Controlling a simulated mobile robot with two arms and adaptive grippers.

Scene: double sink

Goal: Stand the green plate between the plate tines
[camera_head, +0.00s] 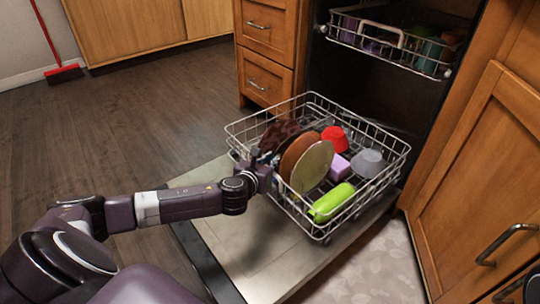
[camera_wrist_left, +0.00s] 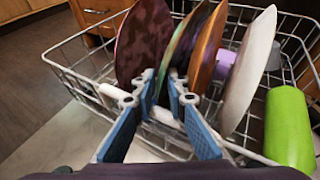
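In the left wrist view the green plate (camera_wrist_left: 187,45), with a dark purple sheen, stands tilted between a maroon plate (camera_wrist_left: 143,42) and an orange-brown plate (camera_wrist_left: 207,48). My left gripper (camera_wrist_left: 162,82) has its blue-padded fingertips close together on either side of the green plate's near edge. In the head view my left gripper (camera_head: 262,172) is at the front left side of the lower dish rack (camera_head: 282,203). The green plate is mostly hidden there behind the gripper and other plates. The tines under the plates are largely hidden.
A pale plate (camera_head: 312,168) stands right of the orange-brown one. A red bowl (camera_head: 335,138), a purple item (camera_head: 338,168), a grey cup (camera_head: 368,163) and a lime-green item (camera_head: 331,203) are also in the rack. The upper rack (camera_head: 392,45) is above. Floor is open at left.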

